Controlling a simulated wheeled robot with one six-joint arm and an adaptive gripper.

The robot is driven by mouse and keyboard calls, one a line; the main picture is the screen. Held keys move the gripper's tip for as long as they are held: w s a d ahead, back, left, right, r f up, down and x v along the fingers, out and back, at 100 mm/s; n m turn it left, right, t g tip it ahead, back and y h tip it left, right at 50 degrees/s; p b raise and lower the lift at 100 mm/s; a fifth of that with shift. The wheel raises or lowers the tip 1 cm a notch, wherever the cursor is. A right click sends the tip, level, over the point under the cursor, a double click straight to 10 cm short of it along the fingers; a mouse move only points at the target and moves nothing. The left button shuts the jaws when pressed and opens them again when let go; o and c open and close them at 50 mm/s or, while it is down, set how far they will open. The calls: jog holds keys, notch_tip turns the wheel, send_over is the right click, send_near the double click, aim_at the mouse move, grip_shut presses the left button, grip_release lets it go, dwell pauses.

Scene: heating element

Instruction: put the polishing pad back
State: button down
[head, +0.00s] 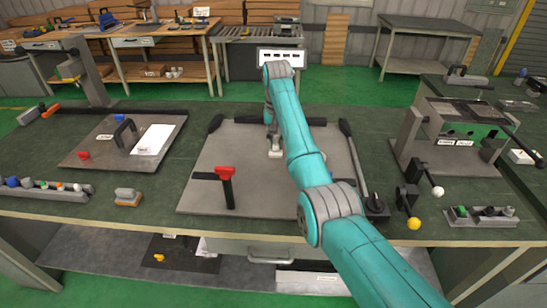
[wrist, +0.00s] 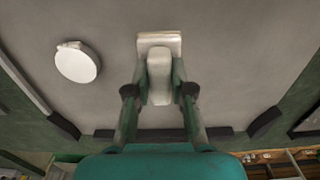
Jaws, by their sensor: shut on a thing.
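The polishing pad appears to be the pale block with a raised rounded grip (wrist: 159,44) in the wrist view. My gripper (wrist: 158,88) is shut on the grip, one finger on each side. The pad's pale base sticks out past the fingertips, over the grey plate (wrist: 225,60). I cannot tell whether it touches the plate. In the head view the pad (head: 275,154) shows small and pale below my gripper (head: 273,140), near the far middle of the plate. My arm hides part of that area.
A white round disc (wrist: 78,62) lies on the plate. A red-topped black handle (head: 226,185) stands at the plate's front left. A small grey-and-tan block (head: 127,196) lies left of the plate. Yellow- and white-knobbed levers (head: 412,205) stand at right. Dark bars (head: 349,150) flank the plate.

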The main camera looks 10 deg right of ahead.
aim_at(277, 140)
jog(key=shift+d+f, duration=0.1)
jog(key=shift+f, duration=2.9)
jog(key=shift+f, duration=0.1)
jog(key=c, duration=1)
grip_release()
notch_tip(277, 140, up, 11)
jog(key=shift+w, duration=0.1)
jog(key=shift+r, duration=0.6)
